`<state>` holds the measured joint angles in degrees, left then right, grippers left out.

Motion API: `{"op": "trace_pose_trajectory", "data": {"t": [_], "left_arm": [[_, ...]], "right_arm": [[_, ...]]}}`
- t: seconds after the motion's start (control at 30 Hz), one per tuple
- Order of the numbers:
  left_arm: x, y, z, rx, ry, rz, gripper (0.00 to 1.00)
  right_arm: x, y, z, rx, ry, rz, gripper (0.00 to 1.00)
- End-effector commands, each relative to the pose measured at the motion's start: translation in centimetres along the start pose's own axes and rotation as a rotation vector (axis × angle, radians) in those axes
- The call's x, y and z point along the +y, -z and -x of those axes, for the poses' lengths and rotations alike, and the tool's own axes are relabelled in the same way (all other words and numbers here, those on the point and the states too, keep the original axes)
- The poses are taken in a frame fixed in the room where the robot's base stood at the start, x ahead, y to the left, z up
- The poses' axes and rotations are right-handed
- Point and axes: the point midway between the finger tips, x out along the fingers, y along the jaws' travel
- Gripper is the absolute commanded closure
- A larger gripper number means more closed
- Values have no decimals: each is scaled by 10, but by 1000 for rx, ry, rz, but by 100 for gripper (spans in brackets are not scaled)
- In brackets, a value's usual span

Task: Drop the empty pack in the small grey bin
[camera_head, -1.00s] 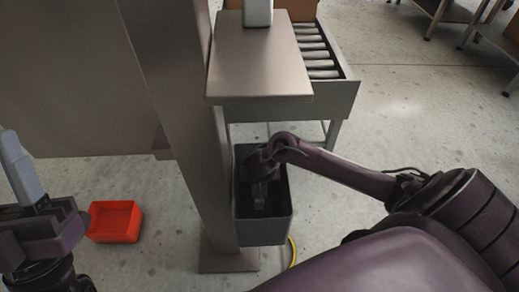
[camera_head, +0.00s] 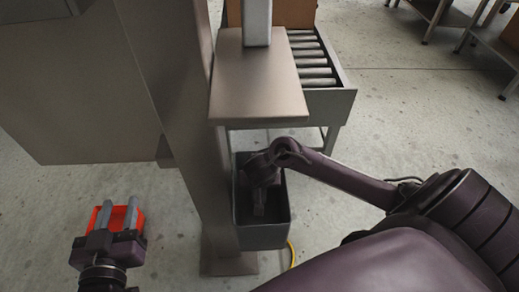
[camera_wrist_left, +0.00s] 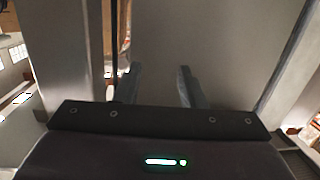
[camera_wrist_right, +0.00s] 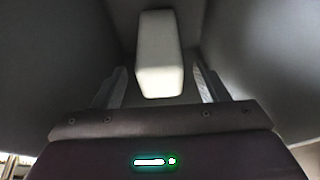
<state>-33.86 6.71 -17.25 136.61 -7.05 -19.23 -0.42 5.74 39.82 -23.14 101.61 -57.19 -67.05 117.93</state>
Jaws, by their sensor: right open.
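The small grey bin (camera_head: 264,236) stands on the floor below the weigher, right of the steel post. My right gripper (camera_head: 259,208) reaches down into it. In the right wrist view, a pale box-shaped pack (camera_wrist_right: 160,55) is inside the bin, just beyond and between my right fingertips (camera_wrist_right: 160,82). The fingers are open, with a gap on either side of the pack. Whether the pack rests on the bin floor is hard to tell. My left gripper (camera_head: 120,215) is open and empty at the lower left, its fingers apart in the left wrist view too (camera_wrist_left: 152,85).
A red bin (camera_head: 122,213) on the floor is partly hidden behind my left gripper. The steel post (camera_head: 180,120) stands between my two grippers. The weigher plate (camera_head: 258,85) and a roller conveyor (camera_head: 315,68) are above and behind the grey bin. Open floor lies right.

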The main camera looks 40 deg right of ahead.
Motion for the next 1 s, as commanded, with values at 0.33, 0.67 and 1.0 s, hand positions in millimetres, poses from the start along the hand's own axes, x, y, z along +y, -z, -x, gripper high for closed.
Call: {"op": "trace_pose_trajectory", "data": {"t": [0.33,0.67,1.0], "left_arm": [[7,-83,24,-388,-10,18,64],[16,-150,70,-743,-28,34,64],[-4,-169,116,-1063,25,49,64]], "right_arm": [[0,0,16,-1,1,0,33],[0,0,29,-1,1,0,33],[0,1,70,-2,2,-1,33]]}}
